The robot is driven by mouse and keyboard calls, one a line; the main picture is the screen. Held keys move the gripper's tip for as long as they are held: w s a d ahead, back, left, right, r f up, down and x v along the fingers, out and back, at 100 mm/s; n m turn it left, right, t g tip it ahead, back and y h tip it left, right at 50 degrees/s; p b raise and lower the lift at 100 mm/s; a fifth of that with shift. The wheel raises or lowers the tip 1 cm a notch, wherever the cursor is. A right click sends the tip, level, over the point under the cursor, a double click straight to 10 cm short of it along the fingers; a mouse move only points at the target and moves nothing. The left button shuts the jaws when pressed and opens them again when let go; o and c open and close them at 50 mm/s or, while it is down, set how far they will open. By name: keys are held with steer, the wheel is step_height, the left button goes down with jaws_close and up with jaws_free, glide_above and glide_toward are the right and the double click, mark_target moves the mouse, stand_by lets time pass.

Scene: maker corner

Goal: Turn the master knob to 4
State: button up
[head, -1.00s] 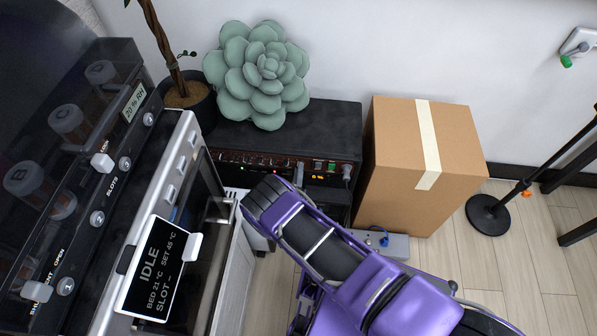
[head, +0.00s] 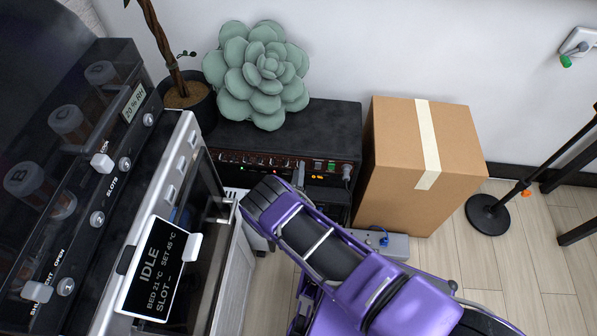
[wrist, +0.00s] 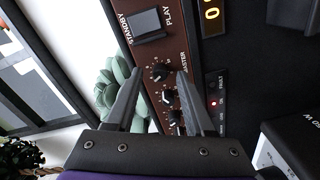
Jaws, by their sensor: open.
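The amplifier (head: 335,125) stands against the wall, and its brown control panel (head: 240,157) faces my arm. My gripper (wrist: 159,74) is open, with one dark finger on each side of the knob in the picture. I cannot tell whether either finger touches it. The knob's pointer and scale are too small to read. In the head view, a grey finger of mine shows by the panel, and my purple arm hides the rest.
More knobs (wrist: 168,97) lie close below the master knob in the wrist view. A cardboard box (head: 400,150) stands right of the amplifier, and a dryer cabinet (head: 150,200) crowds the left.

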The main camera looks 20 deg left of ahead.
steer(key=p+v, duration=0.2)
steer(key=v, duration=1.5)
steer(key=shift+r, duration=0.1)
